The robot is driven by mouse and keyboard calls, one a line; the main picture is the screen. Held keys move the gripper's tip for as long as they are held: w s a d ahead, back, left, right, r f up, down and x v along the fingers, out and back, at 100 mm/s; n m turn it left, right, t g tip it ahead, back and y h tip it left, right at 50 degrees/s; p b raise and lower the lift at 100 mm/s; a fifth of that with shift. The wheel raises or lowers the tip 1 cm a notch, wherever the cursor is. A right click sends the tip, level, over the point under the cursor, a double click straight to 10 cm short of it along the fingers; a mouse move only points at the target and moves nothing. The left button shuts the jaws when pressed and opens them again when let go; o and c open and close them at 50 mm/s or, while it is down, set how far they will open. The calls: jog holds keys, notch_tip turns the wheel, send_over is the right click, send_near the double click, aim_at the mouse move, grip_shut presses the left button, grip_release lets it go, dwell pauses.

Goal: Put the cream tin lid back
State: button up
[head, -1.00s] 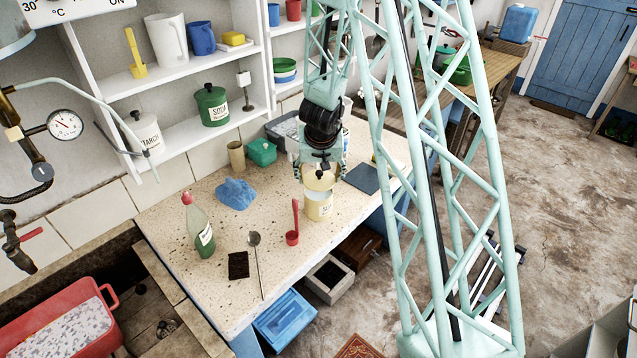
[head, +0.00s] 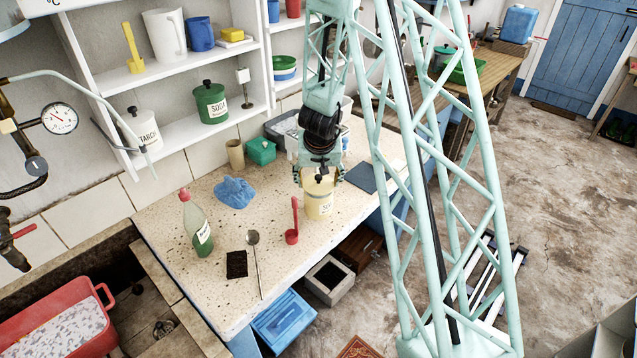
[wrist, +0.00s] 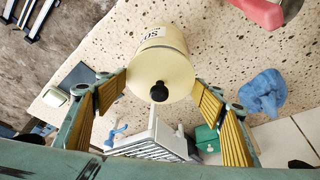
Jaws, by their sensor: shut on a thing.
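The cream tin (head: 319,206) stands upright on the speckled worktop, with dark lettering on its side. Its cream lid (head: 318,184), with a black knob, is at the tin's top and looks about level. In the wrist view the lid (wrist: 163,72) covers the tin's mouth, with part of the tin's labelled side (wrist: 160,35) behind it. I cannot tell whether a thin gap is left between them. My gripper (wrist: 160,92) is shut on the lid, its yellow-padded fingers at opposite edges. In the head view my gripper (head: 319,180) points down over the tin.
A red scoop (head: 292,232) stands close left of the tin. A blue cloth (head: 234,192), green bottle (head: 198,225), spoon (head: 255,262) and dark slab (head: 237,264) lie further left. A grey tray (head: 284,128) and green box (head: 262,150) are behind.

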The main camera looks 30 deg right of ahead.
jog(key=shift+f+b, duration=0.45)
jog(key=shift+f, duration=0.15)
dwell(0.4)
jog(key=o, duration=0.8)
jog(key=shift+o, duration=0.2)
jog(key=shift+r, duration=0.2)
jog(key=shift+p+v, duration=0.9)
jog(key=shift+v, duration=0.1)
jog(key=p+v, duration=0.6)
jog(key=v, duration=0.4)
jog(key=shift+r, duration=0.4)
jog(key=shift+a, duration=0.1)
